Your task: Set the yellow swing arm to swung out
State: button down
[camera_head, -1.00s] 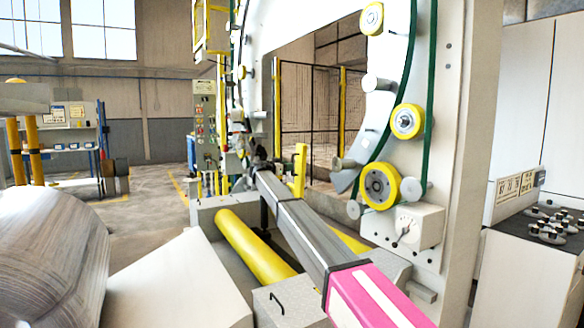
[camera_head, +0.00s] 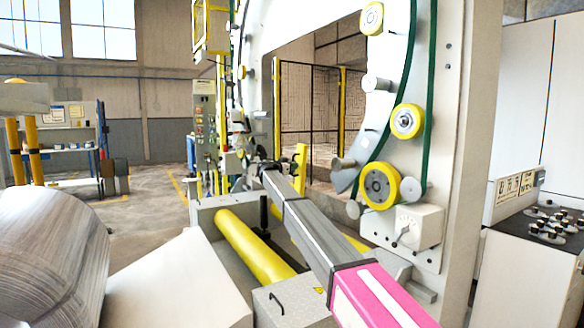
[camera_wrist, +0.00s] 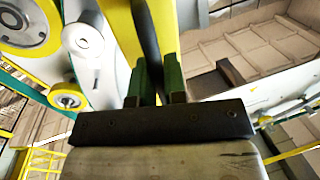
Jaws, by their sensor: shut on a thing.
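The yellow swing arm (camera_wrist: 122,30) shows in the wrist view as a yellow bar with a dark, shaded face, running up from between the fingers. My gripper (camera_wrist: 160,85) is shut on it, with a dark green finger on each side. In the head view my arm reaches away toward the ring machine, and its far end is small beside the machine's opening. A yellow upright piece (camera_head: 300,168) stands just right of that end. I cannot tell for sure whether it is part of the swing arm. The grip itself is hidden in the head view.
The white ring machine (camera_head: 455,120) with yellow rollers (camera_head: 380,186) and a green belt rises close on the right. A yellow roller (camera_head: 245,245) lies in the bed left of my arm. A large coil (camera_head: 50,255) sits at the left. A button console (camera_head: 548,225) is at the right.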

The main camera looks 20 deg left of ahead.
jog(key=s+d+f+m, duration=0.4)
jog(key=s+d+f, duration=0.2)
jog(key=s+d, duration=0.3)
jog(key=s+d+f+m+h, duration=0.1)
jog(key=s+d+f+m, duration=0.3)
jog(key=s+d+f, duration=0.3)
jog(key=shift+s+d+h, duration=0.3)
jog(key=shift+s+d, duration=0.65)
jog(key=shift+s, duration=0.1)
jog(key=c, duration=1.2)
grip_release()
jog(key=shift+f, duration=0.1)
jog(key=v, duration=1)
jog(key=shift+s+f, duration=0.2)
jog(key=shift+s, duration=0.2)
jog(key=shift+a, duration=0.1)
